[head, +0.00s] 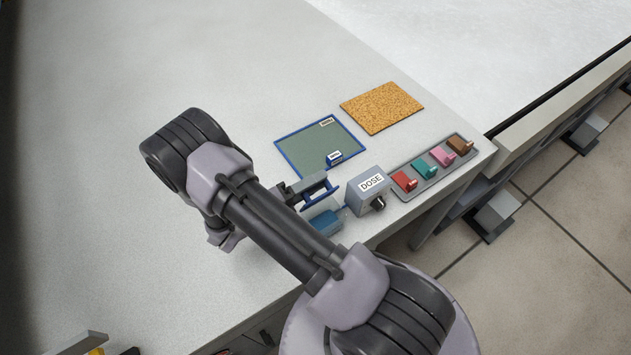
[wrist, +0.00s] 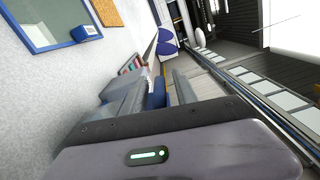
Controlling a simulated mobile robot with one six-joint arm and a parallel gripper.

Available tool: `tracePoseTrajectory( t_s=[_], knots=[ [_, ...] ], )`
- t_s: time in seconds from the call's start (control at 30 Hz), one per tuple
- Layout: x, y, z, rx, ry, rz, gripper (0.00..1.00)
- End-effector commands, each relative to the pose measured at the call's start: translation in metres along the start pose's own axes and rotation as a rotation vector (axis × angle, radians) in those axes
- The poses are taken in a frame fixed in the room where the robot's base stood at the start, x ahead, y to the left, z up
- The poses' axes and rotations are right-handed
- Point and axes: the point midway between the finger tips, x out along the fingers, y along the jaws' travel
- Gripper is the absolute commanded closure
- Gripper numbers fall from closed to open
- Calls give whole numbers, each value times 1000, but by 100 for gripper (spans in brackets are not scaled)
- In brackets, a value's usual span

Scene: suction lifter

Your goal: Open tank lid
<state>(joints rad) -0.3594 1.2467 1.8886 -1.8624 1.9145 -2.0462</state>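The tank (head: 327,219) is a small clear box with blue contents near the table's front edge, partly hidden behind my arm in the head view. A blue-edged piece (head: 321,194), which looks like its lid, stands just behind it, close to my fingers. My gripper (head: 304,186) is low over the table beside this piece. In the wrist view, my two fingers (wrist: 158,92) are apart, with a blue part (wrist: 157,93) showing between or just beyond them. A gap shows by the right finger. I cannot tell whether either finger touches the blue part.
A grey DOSE box (head: 366,190) with a dark knob stands right of the tank. A blue-framed green panel (head: 318,146) and a cork board (head: 382,107) lie behind. The table's left side is clear.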

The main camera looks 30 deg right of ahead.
Motion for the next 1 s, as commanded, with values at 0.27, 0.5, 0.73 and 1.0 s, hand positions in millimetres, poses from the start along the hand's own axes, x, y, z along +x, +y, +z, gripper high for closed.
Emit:
tracePoseTrajectory(
  t_s=[0.27, 0.5, 0.73, 1.0],
  knots=[
    [-3, 0, 0, 1, -2, 1, 65],
    [-53, 1, 1, 3, -5, 2, 65],
    [-116, 2, 0, 2, -4, 2, 65],
    [-167, 1, 0, 2, -2, 1, 65]
  ],
)
